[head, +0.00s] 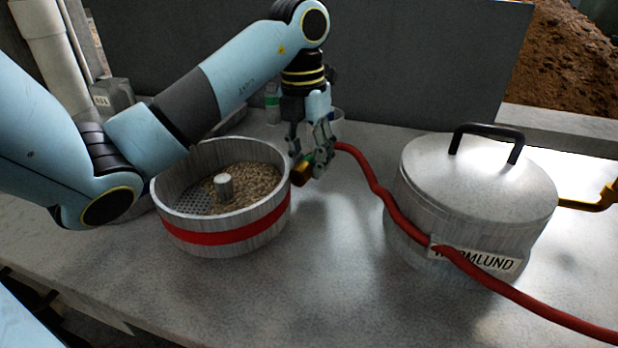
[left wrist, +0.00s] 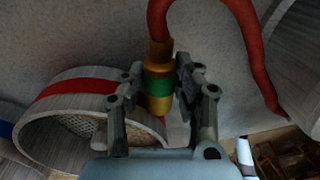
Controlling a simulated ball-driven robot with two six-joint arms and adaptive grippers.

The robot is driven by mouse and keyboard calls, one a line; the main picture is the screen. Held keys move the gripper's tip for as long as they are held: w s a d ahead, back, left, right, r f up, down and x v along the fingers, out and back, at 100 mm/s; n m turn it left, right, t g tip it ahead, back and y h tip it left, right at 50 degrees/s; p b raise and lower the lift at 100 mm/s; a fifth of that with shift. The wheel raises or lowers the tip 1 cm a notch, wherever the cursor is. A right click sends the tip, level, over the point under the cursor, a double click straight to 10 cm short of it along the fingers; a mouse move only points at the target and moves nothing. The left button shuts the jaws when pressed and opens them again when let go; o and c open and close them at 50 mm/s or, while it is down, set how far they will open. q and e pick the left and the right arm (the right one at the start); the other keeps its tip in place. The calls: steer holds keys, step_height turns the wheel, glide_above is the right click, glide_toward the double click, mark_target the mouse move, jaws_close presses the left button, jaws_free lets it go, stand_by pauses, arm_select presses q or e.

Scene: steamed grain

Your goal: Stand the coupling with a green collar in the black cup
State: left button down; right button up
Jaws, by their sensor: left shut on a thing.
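My left gripper (head: 310,170) is shut on the brass coupling with a green collar (head: 303,172). It holds it beside the right rim of the red-banded steamer ring. In the left wrist view the coupling (left wrist: 158,88) sits between the two fingers (left wrist: 160,100), its green collar at finger height. A red hose (head: 372,180) runs from the coupling to the right, across the front of the metal pot. I cannot make out the black cup in either view. My right gripper is not in view.
The red-banded ring (head: 224,237) holds grain and a central post. The lidded metal pot (head: 470,190) stands at right. A small green-banded bottle (head: 272,104) stands behind my gripper. The front middle of the bench (head: 340,290) is clear. A blue-banded ring (left wrist: 6,130) shows in the wrist view.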

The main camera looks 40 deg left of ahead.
mark_target(310, 175)
arm_select(q)
step_height(310, 175, down, 4)
steer(key=shift+r, duration=0.15)
steer(key=c, duration=1)
jaws_free()
